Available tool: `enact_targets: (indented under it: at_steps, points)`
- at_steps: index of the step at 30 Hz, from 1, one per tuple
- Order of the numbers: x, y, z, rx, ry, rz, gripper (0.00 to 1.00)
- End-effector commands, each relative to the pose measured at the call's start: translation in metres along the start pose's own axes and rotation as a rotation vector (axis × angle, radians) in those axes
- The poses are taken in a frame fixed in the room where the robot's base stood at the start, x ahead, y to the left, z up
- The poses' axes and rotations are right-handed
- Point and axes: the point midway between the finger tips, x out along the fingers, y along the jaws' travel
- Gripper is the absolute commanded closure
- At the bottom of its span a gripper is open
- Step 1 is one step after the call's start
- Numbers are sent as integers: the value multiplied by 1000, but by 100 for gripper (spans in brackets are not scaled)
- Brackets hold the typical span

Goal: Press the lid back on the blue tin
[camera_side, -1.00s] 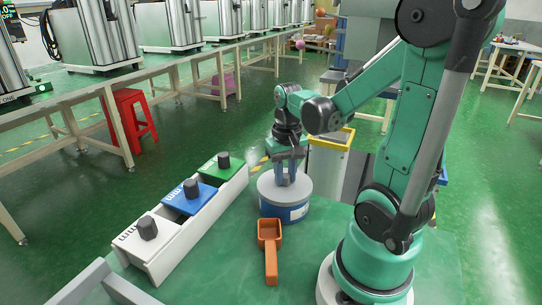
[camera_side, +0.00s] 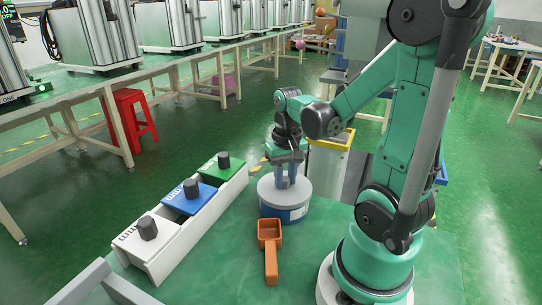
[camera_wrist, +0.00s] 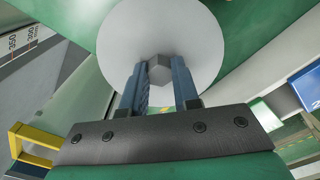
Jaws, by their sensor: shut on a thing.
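The blue tin (camera_side: 287,212) stands on the green table in the side view, with a white label on its side. Its round grey lid (camera_side: 267,190) covers the top, with no clear gap between lid and tin from here. My gripper (camera_side: 286,184) points straight down at the middle of the lid. In the wrist view my gripper (camera_wrist: 160,78) is shut on the lid's small grey knob (camera_wrist: 159,68), one blue finger on each side. The lid (camera_wrist: 165,25) hides the tin in that view.
An orange scoop (camera_side: 270,250) lies just in front of the tin. A white rack with a white panel (camera_side: 135,238), a blue panel (camera_side: 190,203) and a green panel (camera_side: 215,168), each with a dark knob, stands to the left. A yellow-rimmed bin (camera_side: 328,165) is behind.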

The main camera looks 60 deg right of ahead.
Motion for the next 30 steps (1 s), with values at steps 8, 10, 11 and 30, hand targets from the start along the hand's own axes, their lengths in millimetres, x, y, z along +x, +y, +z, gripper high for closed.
enact_targets:
  at_steps: [8,10,11,30]
  points:
    - [0,0,0,0,0,0,49]
    - [0,0,0,0,0,0,38]
    - [0,0,0,0,0,0,38]
    - [-2,0,0,0,0,0,6]
